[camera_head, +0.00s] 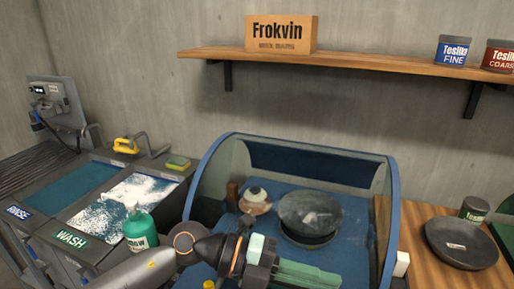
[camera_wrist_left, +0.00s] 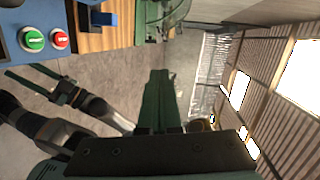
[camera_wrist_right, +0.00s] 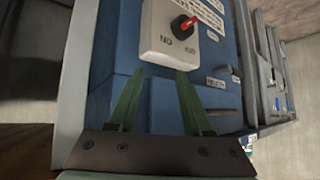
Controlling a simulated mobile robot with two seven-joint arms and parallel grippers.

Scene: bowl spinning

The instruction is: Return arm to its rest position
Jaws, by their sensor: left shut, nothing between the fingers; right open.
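My left gripper (camera_head: 302,276) is in front of the blue-framed spinning cabinet in the head view, with its green fingers pointing right. In the left wrist view its fingers (camera_wrist_left: 158,100) are shut together with nothing between them. My right gripper (camera_wrist_right: 158,98) shows in the right wrist view with its two green fingers spread apart and empty. It faces a blue panel with a light box and a red-tipped switch (camera_wrist_right: 184,24). The right gripper is not seen clearly in the head view.
A dark bowl (camera_head: 310,212) sits inside the cabinet (camera_head: 214,170). Another dark bowl (camera_head: 460,243) rests on the wooden counter at right. A green bottle (camera_head: 139,228) stands by the wash basin (camera_head: 130,190). A shelf (camera_head: 370,60) holds a cardboard box (camera_head: 281,33) and cans.

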